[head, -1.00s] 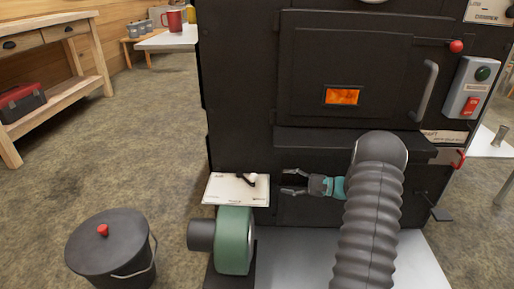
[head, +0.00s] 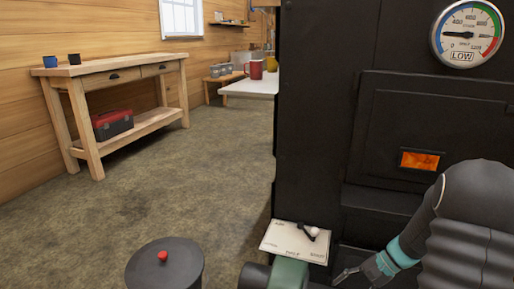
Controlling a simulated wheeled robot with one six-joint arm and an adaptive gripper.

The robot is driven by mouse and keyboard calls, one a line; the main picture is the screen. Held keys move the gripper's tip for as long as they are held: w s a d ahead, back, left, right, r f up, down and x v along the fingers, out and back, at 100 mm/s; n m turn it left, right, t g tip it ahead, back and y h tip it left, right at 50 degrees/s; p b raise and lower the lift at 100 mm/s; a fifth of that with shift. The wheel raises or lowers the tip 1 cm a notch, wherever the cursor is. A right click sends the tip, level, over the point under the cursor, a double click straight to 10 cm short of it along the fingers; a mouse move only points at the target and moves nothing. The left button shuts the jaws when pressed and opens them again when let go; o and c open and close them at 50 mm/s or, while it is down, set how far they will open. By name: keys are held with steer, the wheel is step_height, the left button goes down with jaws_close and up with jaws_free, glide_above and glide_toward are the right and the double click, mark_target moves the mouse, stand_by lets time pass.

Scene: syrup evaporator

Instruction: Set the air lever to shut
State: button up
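The air lever (head: 309,230) is a short dark arm with a pale knob on a white labelled plate (head: 282,240). The plate sits at the lower left corner of the black evaporator, above a green blower. The knob end points toward the lower right of the plate; the labels are too small to read surely. My gripper (head: 347,276) is at the bottom of the head view, right of and below the plate, apart from the lever. One finger shows; the other is not clear, so its opening cannot be told.
The green blower (head: 290,274) lies just below the plate. A dark lidded bucket (head: 165,270) with a red knob stands on the floor to the left. The evaporator's black front (head: 312,130) rises behind. A workbench (head: 120,72) stands at far left; the floor between is clear.

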steer(key=s+a+r+n+t+h+p, duration=0.2)
steer(key=s+r, duration=0.4)
steer(key=r, duration=0.4)
steer(key=s+a+r+n+t+h+p, duration=0.2)
steer(key=s+r, duration=0.4)
steer(key=r, duration=0.4)
steer(key=s+a+r+n+t+h+p, duration=0.2)
steer(key=s+a+r+n+h+p, duration=0.2)
steer(key=r, duration=0.6)
steer(key=shift+s+a+n+h, duration=0.3)
steer(key=shift+s+a+n, duration=0.5)
steer(key=shift+s+n, duration=0.3)
steer(key=shift+s+r, duration=0.15)
